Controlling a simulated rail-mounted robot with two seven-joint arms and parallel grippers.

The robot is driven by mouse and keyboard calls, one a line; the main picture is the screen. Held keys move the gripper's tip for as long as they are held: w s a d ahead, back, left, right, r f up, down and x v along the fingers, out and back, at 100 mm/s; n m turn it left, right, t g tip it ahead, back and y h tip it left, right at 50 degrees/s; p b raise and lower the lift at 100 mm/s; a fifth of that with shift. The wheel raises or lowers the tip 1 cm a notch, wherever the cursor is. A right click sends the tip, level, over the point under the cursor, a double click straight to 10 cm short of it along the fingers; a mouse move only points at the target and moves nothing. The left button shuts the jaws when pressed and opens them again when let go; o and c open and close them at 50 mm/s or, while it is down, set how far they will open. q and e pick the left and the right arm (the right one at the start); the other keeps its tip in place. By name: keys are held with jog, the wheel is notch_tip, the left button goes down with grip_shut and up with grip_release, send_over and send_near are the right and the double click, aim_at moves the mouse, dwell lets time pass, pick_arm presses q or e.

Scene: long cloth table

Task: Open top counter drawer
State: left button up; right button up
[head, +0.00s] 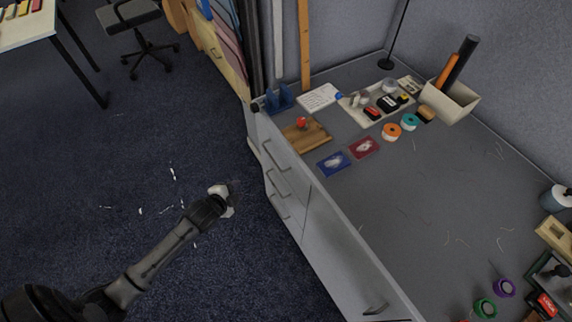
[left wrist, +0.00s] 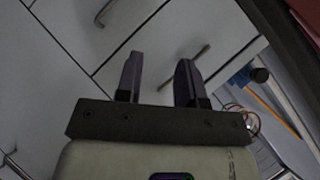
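The grey counter's top drawer (head: 284,146) is shut, high on the front at the counter's far end, with a bar handle (head: 268,154). Two more drawer fronts (head: 277,187) with handles sit below it, also shut. My left gripper (head: 230,196) is left of the drawer fronts, apart from them. In the left wrist view its two dark fingers (left wrist: 158,80) are spread with nothing between them. A bar handle (left wrist: 188,66) shows behind the right finger, apparently the top drawer's; the finger hides part of it. My right gripper is not in view.
The counter top (head: 400,205) holds a wooden board (head: 306,137), blue and red packets, tape rolls and a beige bin (head: 450,101). A cabinet door (head: 335,245) adjoins the drawers. Blue carpet (head: 120,175) with white scraps is open to the left.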

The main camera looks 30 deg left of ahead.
aim_at(271, 156)
pick_arm(q)
jog(key=shift+w+d+r+m+t+h, duration=1.05)
jog(key=shift+w+r+m+t, duration=0.95)
jog(key=shift+m, duration=2)
jog(key=b+x, duration=0.1)
jog(key=x, duration=0.3)
jog(key=b+x, duration=0.1)
jog(key=x, duration=0.3)
jog(key=r+b+x, duration=0.1)
jog(key=x, duration=0.3)
jog(key=shift+w+b, duration=0.25)
jog(key=shift+b, duration=0.1)
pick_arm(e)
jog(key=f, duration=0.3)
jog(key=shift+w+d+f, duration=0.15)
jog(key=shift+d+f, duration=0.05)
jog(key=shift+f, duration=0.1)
pick_arm(q)
jog(key=shift+c, duration=0.5)
grip_shut()
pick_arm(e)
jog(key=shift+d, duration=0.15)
